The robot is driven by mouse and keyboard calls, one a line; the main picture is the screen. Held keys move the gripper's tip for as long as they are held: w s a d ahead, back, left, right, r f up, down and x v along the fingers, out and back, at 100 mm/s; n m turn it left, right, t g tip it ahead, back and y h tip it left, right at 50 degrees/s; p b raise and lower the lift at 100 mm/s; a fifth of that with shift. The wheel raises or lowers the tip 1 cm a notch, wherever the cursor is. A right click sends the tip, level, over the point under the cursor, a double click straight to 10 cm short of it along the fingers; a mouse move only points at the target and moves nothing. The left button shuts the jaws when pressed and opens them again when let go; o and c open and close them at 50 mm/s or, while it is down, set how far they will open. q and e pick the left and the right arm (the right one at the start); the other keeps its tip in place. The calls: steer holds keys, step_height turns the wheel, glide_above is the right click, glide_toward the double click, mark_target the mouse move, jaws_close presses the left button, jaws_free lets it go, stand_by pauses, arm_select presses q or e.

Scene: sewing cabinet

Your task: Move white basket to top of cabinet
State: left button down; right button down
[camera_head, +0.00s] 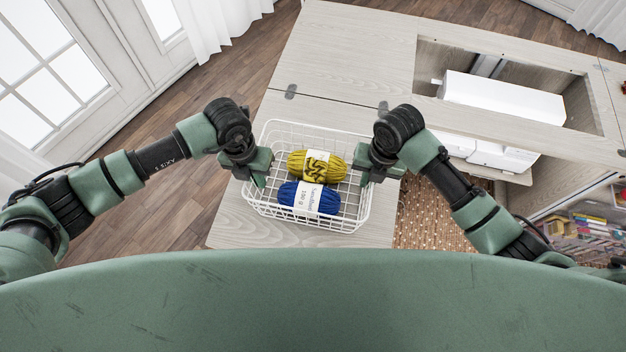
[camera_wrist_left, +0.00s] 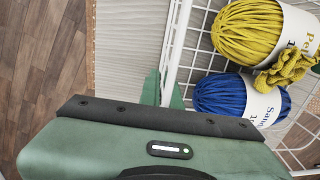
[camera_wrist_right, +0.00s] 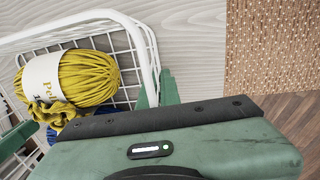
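The white wire basket (camera_head: 262,203) holds a yellow yarn skein (camera_head: 300,164) and a blue yarn skein (camera_head: 324,202). It is over the pale wooden leaf of the cabinet (camera_head: 228,232); I cannot tell whether it rests on it or hangs just above. My left gripper (camera_head: 260,172) is at the basket's left side, its fingers close together on either side of the white rim in the left wrist view (camera_wrist_left: 164,90). My right gripper (camera_head: 366,170) is at the right side, its fingers likewise around the rim in the right wrist view (camera_wrist_right: 156,90).
The cabinet top (camera_head: 345,50) lies behind the basket, with clear room at its left. An opening at right holds a white sewing machine (camera_head: 500,98). A woven rug (camera_head: 436,222) and shelves with small items (camera_head: 590,225) are at lower right.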

arm_select(q)
steer(key=shift+r, duration=0.1)
arm_select(e)
steer(key=shift+r, duration=0.15)
